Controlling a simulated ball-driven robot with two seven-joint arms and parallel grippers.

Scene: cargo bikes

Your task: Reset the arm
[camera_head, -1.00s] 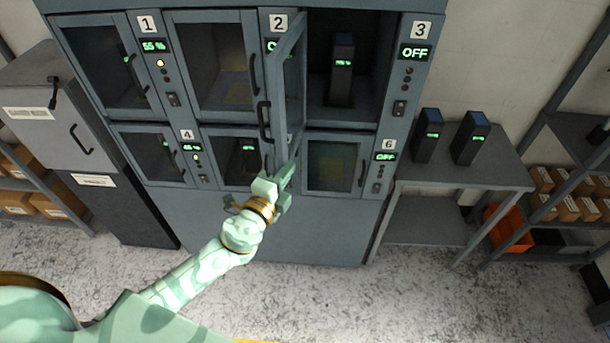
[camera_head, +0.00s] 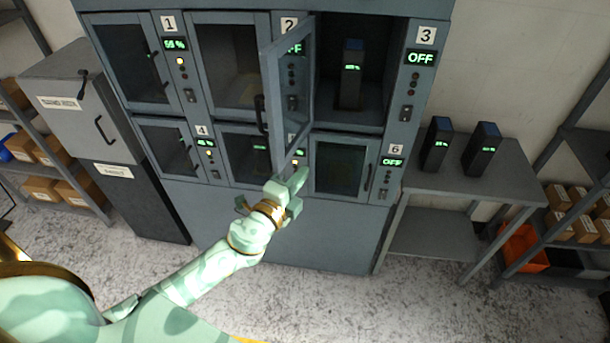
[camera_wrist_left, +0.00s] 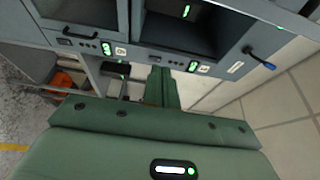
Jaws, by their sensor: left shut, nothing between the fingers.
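My left arm reaches up from the lower left in the head view. Its pale green gripper (camera_head: 294,190) is shut and empty, in front of the lower part of the cabinet. The gripper also shows in the left wrist view (camera_wrist_left: 162,88), with the cabinet beyond it. The glass door (camera_head: 288,95) of compartment 3 stands open, above the gripper and apart from it as far as I can tell. A dark battery (camera_head: 351,80) with a green display stands upright in compartment 3. My right gripper is not in view.
The grey cabinet (camera_head: 280,225) has several compartments; the other doors look shut. Two batteries (camera_head: 436,145) (camera_head: 482,150) stand on a side table (camera_head: 475,185) at right. Shelves with boxes flank both sides. The floor in front is clear.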

